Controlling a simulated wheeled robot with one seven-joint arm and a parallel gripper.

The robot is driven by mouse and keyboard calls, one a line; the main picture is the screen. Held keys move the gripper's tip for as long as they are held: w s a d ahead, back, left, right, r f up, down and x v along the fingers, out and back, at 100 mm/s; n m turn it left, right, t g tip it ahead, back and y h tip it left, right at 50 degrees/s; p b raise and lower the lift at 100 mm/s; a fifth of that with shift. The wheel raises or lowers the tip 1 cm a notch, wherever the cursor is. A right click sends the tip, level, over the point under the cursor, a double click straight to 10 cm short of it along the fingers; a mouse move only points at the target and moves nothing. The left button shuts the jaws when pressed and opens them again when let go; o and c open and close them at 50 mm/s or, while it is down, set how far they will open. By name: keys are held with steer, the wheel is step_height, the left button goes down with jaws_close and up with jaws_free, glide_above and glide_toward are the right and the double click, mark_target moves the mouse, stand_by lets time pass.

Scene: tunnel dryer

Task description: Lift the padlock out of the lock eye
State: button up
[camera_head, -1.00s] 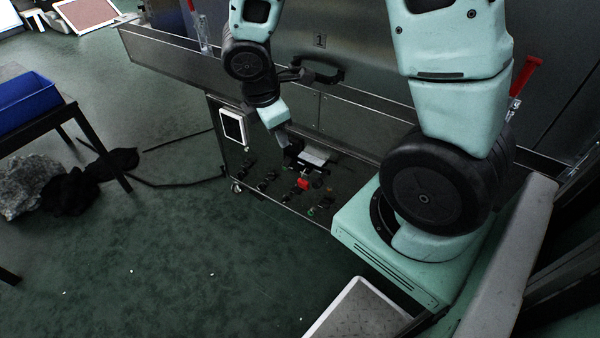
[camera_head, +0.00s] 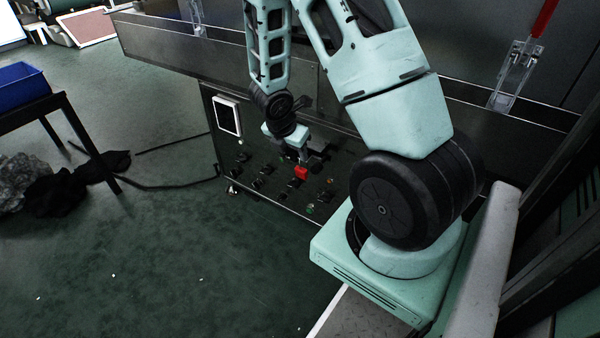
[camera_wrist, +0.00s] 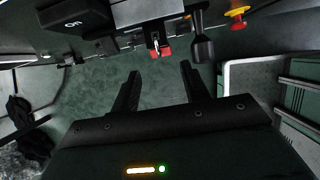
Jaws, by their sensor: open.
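The padlock (camera_wrist: 162,51) shows red in the wrist view, hanging by its shackle at the control panel's face. In the head view the red padlock (camera_head: 301,172) is small, close to my gripper (camera_head: 304,158). The lock eye is too small to make out clearly. In the wrist view my gripper (camera_wrist: 160,78) is open, its two dark fingers apart with nothing between them. The padlock is a little beyond the fingertips, roughly in line with the gap. I cannot tell the exact distance.
The dark control panel (camera_head: 270,193) carries several knobs and switches. A black knob-like part (camera_wrist: 203,45) hangs right of the padlock in the wrist view, near the right finger. A yellow and red button (camera_wrist: 237,14) is further right. A white-framed screen (camera_head: 227,116) is left.

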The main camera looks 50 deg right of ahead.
mark_target(301, 172)
steer(key=b+x, duration=0.4)
steer(key=x, duration=0.5)
steer(key=c, duration=0.8)
steer(key=o, duration=0.4)
steer(key=shift+c, duration=1)
